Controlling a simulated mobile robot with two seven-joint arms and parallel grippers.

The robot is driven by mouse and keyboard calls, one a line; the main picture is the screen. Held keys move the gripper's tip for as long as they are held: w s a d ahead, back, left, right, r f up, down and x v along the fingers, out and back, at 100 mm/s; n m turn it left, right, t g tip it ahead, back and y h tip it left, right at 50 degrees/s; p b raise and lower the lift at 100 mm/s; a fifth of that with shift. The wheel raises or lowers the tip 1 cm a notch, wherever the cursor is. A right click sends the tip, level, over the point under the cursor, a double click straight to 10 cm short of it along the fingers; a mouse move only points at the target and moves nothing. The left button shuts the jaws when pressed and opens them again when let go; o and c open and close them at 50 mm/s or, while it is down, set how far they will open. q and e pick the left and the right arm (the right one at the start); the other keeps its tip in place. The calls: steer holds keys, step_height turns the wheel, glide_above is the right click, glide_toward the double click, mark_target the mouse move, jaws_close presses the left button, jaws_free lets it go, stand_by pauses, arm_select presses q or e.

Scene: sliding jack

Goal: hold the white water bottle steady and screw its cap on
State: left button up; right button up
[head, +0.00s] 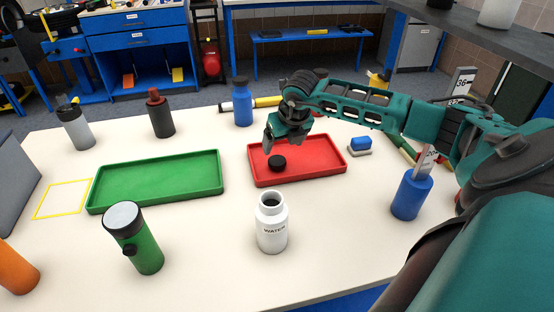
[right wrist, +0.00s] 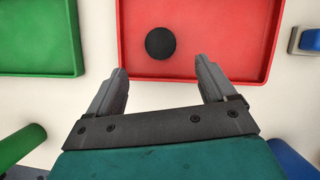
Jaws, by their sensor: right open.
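The white water bottle (head: 271,225) stands upright and uncapped on the table, near the front middle, with the word WATER on its side. A black cap (head: 277,161) lies in the red tray (head: 322,176). The cap also shows in the right wrist view (right wrist: 160,43), a little beyond the fingertips and toward the left finger. My right gripper (head: 268,146) is open and empty above the red tray, close to the cap. Its two fingers (right wrist: 162,75) also show in the right wrist view, spread apart. My left gripper is not in either view.
A green tray (head: 157,206) lies left of the red tray. A green bottle (head: 143,250) stands left of the white one, and a blue holder (head: 410,196) at right. A blue-and-white block (head: 360,144) sits right of the red tray. Several bottles stand along the back and left.

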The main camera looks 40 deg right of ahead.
mark_target(277, 160)
steer(key=x, duration=0.4)
steer(key=shift+x, duration=2.55)
steer(key=shift+s, duration=0.1)
steer(key=shift+c, duration=0.3)
steer(key=c, duration=1)
